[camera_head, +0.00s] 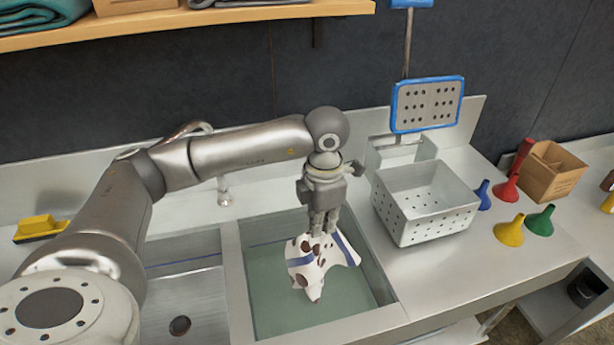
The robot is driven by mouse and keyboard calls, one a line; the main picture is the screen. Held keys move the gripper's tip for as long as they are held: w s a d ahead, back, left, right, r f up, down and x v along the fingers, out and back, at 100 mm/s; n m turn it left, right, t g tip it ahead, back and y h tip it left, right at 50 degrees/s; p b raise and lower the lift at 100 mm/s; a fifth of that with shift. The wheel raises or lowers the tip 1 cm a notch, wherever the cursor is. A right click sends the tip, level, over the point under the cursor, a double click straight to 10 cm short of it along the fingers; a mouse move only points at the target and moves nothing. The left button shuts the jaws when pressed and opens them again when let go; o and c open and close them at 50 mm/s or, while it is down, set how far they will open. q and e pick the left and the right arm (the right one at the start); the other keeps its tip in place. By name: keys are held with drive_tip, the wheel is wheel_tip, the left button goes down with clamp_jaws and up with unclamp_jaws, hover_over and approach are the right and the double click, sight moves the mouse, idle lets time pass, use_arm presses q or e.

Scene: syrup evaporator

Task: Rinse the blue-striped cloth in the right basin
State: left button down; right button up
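The blue-striped cloth (312,270) is white with blue stripes and brown stains. It hangs bunched from my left gripper (322,232), whose fingers are shut on its top. The cloth is over the right basin (238,285), which holds greenish water. I cannot tell whether its lower edge touches the water. The left basin (203,318) looks empty, with a dark drain showing. My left arm reaches across from the left. My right gripper is not in view.
A perforated metal basket (425,205) stands right of the right basin. Coloured funnels, including a yellow one (510,232), and a cardboard box (552,172) are farther right. A yellow brush (40,228) lies at left. A faucet (224,192) stands behind the basins. A wooden shelf (200,18) runs above.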

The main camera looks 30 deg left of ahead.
use_arm(q)
drive_tip(key=w+a+r+n+p, duration=0.2)
drive_tip(key=w+a+n, duration=0.15)
drive_tip(key=n, duration=0.95)
drive_tip(key=w+a+r+n+p, duration=0.2)
drive_tip(key=a+n, duration=0.2)
drive_tip(key=n, duration=0.9)
wheel_tip(320, 180, down, 10)
drive_tip(key=b, duration=0.7)
wheel_tip(320, 180, down, 24)
drive_tip(key=b, duration=1.5)
drive_tip(key=shift+r, duration=0.25)
